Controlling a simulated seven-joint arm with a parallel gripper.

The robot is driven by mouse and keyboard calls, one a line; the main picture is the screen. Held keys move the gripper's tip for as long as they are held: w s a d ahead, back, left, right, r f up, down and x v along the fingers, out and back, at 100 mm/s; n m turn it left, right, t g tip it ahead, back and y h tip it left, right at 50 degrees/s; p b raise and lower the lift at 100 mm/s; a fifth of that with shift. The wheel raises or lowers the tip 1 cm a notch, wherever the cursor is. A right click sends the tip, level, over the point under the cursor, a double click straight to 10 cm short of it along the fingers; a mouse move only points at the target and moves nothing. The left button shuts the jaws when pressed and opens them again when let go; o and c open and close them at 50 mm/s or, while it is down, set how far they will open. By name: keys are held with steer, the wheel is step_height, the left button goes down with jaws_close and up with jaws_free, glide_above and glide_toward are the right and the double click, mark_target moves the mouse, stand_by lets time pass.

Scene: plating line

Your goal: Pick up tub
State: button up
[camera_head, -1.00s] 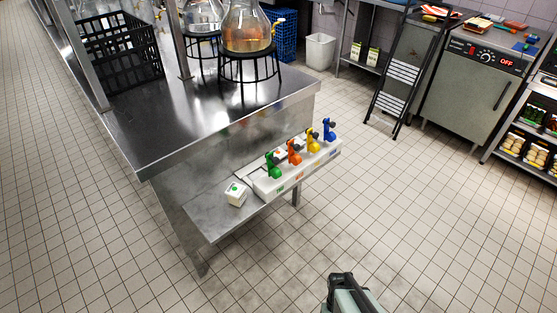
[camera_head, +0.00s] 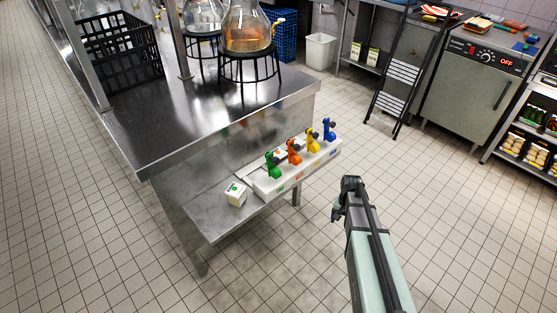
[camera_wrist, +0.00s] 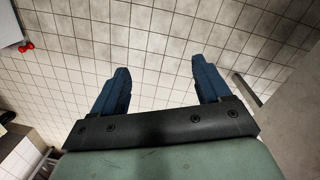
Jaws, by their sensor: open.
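A small white box-shaped tub (camera_head: 236,194) with a green mark on top sits at the left end of the low metal shelf (camera_head: 210,217). It stands just left of a white holder (camera_head: 268,187) with several coloured valve-like handles. My gripper (camera_head: 338,211) is to the right of the shelf over the floor, well apart from the tub. In the wrist view my gripper's two blue fingers (camera_wrist: 160,70) are spread wide with only floor tiles between them. I do not make out the tub in the wrist view.
The steel counter (camera_head: 130,140) overhangs behind the shelf and bears a black crate (camera_head: 120,50) and glass vessels on black stands. A step ladder (camera_head: 400,75) and an oven (camera_head: 470,95) stand at the back right. The tiled floor around my arm is clear.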

steer(key=w+d+r+m+t, duration=0.1)
steer(key=w+r+m+t, duration=0.1)
steer(key=w+r, duration=1.15)
steer(key=w+d+r+m+t, duration=0.2)
steer(key=w+r, duration=0.9)
steer(key=r, duration=0.5)
steer(key=g, duration=0.3)
glide_above(278, 153)
step_height(278, 153, down, 13)
steer(key=shift+d+r, duration=0.1)
steer(key=c, duration=1.3)
